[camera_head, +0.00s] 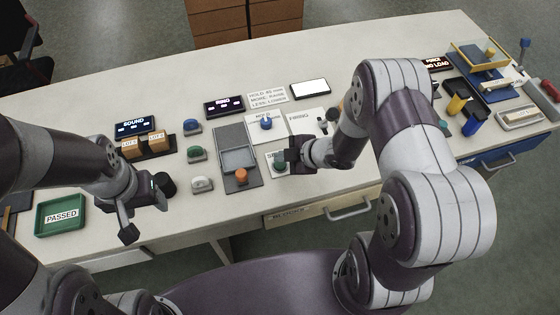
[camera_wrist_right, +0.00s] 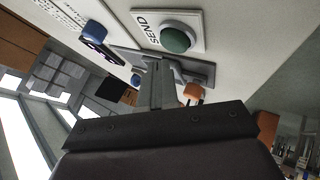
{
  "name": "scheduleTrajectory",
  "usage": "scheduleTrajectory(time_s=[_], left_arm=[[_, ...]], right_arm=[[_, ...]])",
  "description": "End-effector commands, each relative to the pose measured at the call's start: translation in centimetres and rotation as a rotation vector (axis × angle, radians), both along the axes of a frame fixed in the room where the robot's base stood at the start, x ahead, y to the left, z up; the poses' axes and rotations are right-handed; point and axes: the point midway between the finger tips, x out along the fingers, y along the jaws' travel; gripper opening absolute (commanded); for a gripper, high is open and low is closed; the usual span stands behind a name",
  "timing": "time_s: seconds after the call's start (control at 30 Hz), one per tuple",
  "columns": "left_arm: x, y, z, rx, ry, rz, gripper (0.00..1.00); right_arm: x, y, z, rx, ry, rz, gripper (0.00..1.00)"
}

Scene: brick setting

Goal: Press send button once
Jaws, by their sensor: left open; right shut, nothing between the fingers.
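The send button is a green dome on a white plate marked SEND, seen in the right wrist view (camera_wrist_right: 178,40). In the head view the button (camera_head: 279,164) shows just left of my right gripper (camera_head: 290,160), which partly covers its plate. My right gripper is shut and empty; its closed fingers (camera_wrist_right: 157,84) show in the right wrist view below the button. I cannot tell whether they touch it; the button's dome looks uncovered there. My left gripper (camera_head: 146,208) is open and empty, over the left part of the bench.
An orange button (camera_head: 241,175) and a grey tray (camera_head: 238,158) lie left of the send plate. A blue button (camera_head: 266,123) is behind it. Green (camera_head: 196,154) and white (camera_head: 201,184) buttons stand further left. A green PASSED tray (camera_head: 60,214) is at the left edge.

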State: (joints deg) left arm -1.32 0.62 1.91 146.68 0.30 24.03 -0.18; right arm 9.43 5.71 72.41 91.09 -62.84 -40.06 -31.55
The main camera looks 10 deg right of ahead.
Motion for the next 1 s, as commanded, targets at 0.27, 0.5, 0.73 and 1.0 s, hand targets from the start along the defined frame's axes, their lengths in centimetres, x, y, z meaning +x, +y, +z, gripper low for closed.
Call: scheduleTrajectory(time_s=[0.27, 0.5, 0.73, 1.0], left_arm=[[0.0, 0.0, 3.1, 0.000, 0.000, 0.000, 0.62], [0.0, 0.0, 4.7, 0.000, 0.000, 0.000, 0.62], [0.0, 0.0, 4.5, 0.000, 0.000, 0.000, 0.62], [0.0, 0.0, 4.5, 0.000, 0.000, 0.000, 0.62]], right_arm=[[0.0, 0.0, 3.2, 0.000, 0.000, 0.000, 0.00], [0.0, 0.0, 5.0, 0.000, 0.000, 0.000, 0.00], [0.0, 0.0, 4.8, 0.000, 0.000, 0.000, 0.00], [0.0, 0.0, 4.8, 0.000, 0.000, 0.000, 0.00]])
